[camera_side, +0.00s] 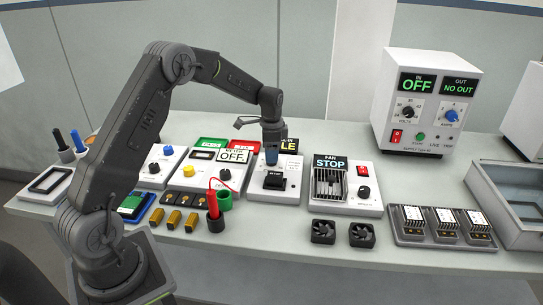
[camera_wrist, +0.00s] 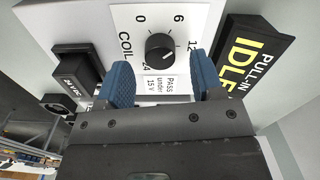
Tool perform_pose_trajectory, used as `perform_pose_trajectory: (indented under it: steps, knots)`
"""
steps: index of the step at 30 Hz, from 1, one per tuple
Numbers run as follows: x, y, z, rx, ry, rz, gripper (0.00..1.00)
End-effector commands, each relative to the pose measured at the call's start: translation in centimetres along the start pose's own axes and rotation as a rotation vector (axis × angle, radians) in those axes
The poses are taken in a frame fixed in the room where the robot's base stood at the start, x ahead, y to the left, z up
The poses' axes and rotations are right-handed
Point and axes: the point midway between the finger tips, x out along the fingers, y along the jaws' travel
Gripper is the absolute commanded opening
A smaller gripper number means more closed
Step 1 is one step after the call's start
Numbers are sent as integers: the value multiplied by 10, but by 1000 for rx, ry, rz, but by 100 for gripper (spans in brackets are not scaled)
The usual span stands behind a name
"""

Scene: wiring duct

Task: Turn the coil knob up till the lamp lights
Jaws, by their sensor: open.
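The coil knob (camera_wrist: 159,46) is a round black knob on a white panel, with the word COIL and printed marks 0, 6, 12 and 24 around it. I cannot tell its pointer's direction with certainty. My gripper (camera_wrist: 160,76) is open, its two blue fingertips apart with the knob between and beyond them, not gripped.
A fan box (camera_side: 366,197) reading STOP stands right of the relay box, and a METER box (camera_side: 222,180) left of it. A power supply (camera_side: 412,140) reading OFF stands behind right.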

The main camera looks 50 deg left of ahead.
Motion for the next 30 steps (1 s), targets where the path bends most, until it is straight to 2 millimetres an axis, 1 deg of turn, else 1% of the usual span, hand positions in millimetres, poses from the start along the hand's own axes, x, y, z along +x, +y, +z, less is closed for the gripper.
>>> perform_pose_trajectory:
  steps: [1,9,12,15,18,21,30]
  knots:
    - [-12,-1,0,0,4,-6,61]
    - [-73,0,0,0,3,-5,61]
    - [-91,0,0,0,3,-4,61]
    - [-104,0,0,0,2,-4,61]
    - [-113,0,0,0,2,-3,61]
    - [-117,0,0,0,1,-1,61]
    - [-117,0,0,0,1,-1,61]
